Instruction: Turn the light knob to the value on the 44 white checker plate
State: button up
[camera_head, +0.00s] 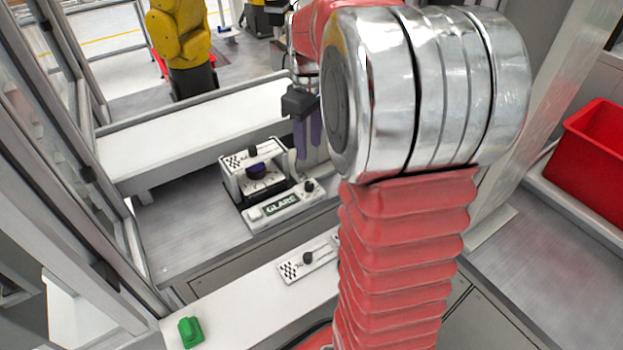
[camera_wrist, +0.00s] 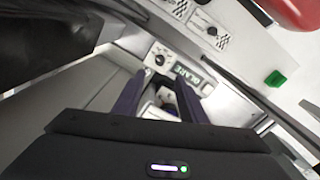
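A white checker plate (camera_head: 238,161) with a black knob sits on top of a small dial unit. Below it is a dark purple knob (camera_head: 257,171) on a marked dial face. A second white checker plate (camera_head: 291,271) with a black knob lies on the front ledge; it also shows in the wrist view (camera_wrist: 222,41). I cannot read a number on either plate. The GLARE panel (camera_head: 281,204) with a small black knob (camera_head: 309,186) is in front of the dial unit. My gripper (camera_head: 308,152), with purple fingers, is open and empty, right of the dial unit; its fingers show apart in the wrist view (camera_wrist: 158,90).
A green block (camera_head: 190,332) lies on the front ledge, left of the lower plate. A red bin (camera_head: 592,150) stands at the far right. A white conveyor-like surface (camera_head: 200,135) runs behind the dial unit. A yellow robot arm (camera_head: 178,35) stands beyond. Window framing lines the left.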

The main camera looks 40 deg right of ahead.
aim_at(310, 183)
notch_tip(310, 183, down, 13)
jog(key=shift+f, duration=0.1)
dwell(0.5)
jog(key=shift+c, duration=0.5)
grip_shut()
jog(key=shift+d, duration=0.3)
jog(key=shift+a, duration=0.2)
